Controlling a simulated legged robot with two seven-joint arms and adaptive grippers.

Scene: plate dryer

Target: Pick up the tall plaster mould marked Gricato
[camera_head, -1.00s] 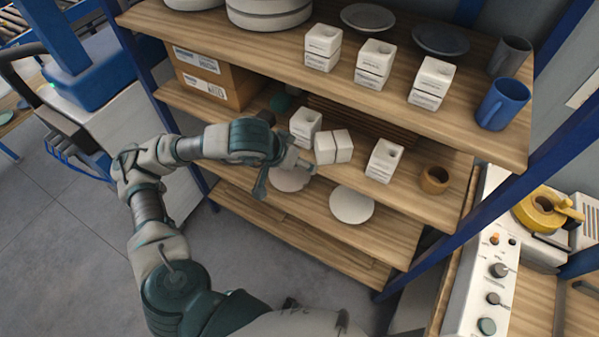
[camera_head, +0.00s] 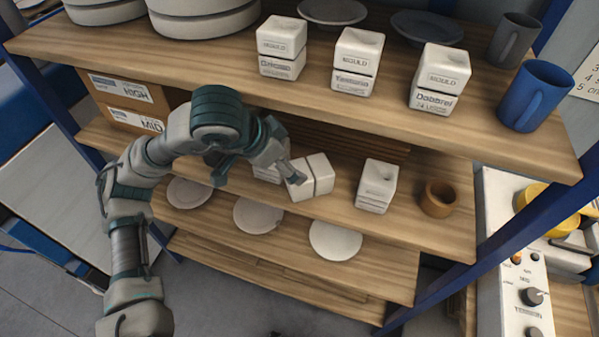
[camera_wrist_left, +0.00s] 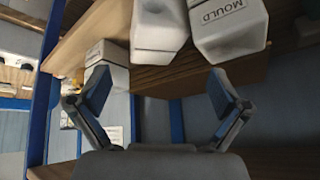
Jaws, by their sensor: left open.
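In the head view, three tall white moulds stand upright on the top shelf. The left one (camera_head: 281,50) has a label that seems to read Gricato; the middle one (camera_head: 357,62) and right one (camera_head: 438,78) carry other names. My left gripper (camera_head: 288,172) is lower, at the middle shelf, by a lying white mould (camera_head: 312,177) and one partly hidden behind my arm. In the left wrist view my left gripper (camera_wrist_left: 160,92) is open and empty. White moulds (camera_wrist_left: 158,28) (camera_wrist_left: 228,25) show beyond its fingers; which ones they are I cannot tell. My right gripper is not in view.
Another white mould (camera_head: 376,186) and a brown cup (camera_head: 438,199) stand right on the middle shelf. Blue (camera_head: 535,95) and grey mugs (camera_head: 512,40) are at the top right. Pale plates (camera_head: 335,240) lie lower. The top shelf's front edge (camera_head: 300,100) overhangs my gripper.

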